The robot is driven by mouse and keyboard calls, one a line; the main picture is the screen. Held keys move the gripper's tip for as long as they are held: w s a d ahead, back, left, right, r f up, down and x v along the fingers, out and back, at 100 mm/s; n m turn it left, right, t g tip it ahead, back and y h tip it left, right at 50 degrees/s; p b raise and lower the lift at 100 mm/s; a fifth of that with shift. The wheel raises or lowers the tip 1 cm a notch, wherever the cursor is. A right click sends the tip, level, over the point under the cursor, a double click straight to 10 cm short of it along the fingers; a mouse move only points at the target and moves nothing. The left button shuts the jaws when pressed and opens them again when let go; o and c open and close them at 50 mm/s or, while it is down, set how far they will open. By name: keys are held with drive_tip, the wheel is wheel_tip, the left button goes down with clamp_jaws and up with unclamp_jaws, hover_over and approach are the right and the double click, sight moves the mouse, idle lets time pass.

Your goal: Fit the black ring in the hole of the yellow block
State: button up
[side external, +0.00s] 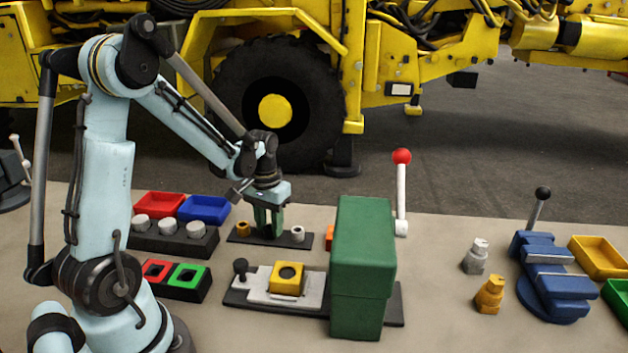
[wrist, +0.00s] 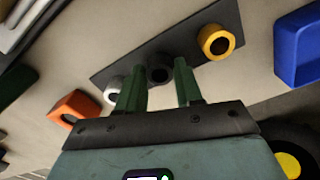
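The black ring (wrist: 159,73) sits in the middle of a dark strip (wrist: 112,72), between a yellow ring (wrist: 216,42) and a white ring (wrist: 113,90). My gripper (wrist: 160,66) is open, its two green fingers on either side of the black ring with a visible gap. In the side view my gripper (side external: 268,234) points down at the strip (side external: 247,238), and its fingers hide the black ring. The yellow block (side external: 287,278) with its dark round hole sits on a light plate on a dark base, nearer the camera.
A tall green box (side external: 362,265) stands right of the yellow block. An orange block (side external: 331,237) is beside it, and a red-knobbed lever (side external: 401,190) rises behind. Red (side external: 160,205) and blue (side external: 205,208) trays lie left. A blue vise (side external: 553,278) stands at right.

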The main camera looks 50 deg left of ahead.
drive_tip(key=c, duration=0.6)
drive_tip(key=shift+o, duration=0.2)
drive_tip(key=shift+r, duration=1.4)
drive_tip(key=shift+d, duration=0.1)
drive_tip(key=s+d+r+m, duration=0.3)
drive_tip(key=d+r, duration=0.1)
drive_tip(key=d, duration=0.4)
drive_tip(key=s+d+r+m, duration=0.3)
drive_tip(key=d+r, duration=0.1)
drive_tip(key=d, duration=0.4)
drive_tip(key=shift+w+f, duration=0.2)
drive_tip(key=shift+f, duration=1.95)
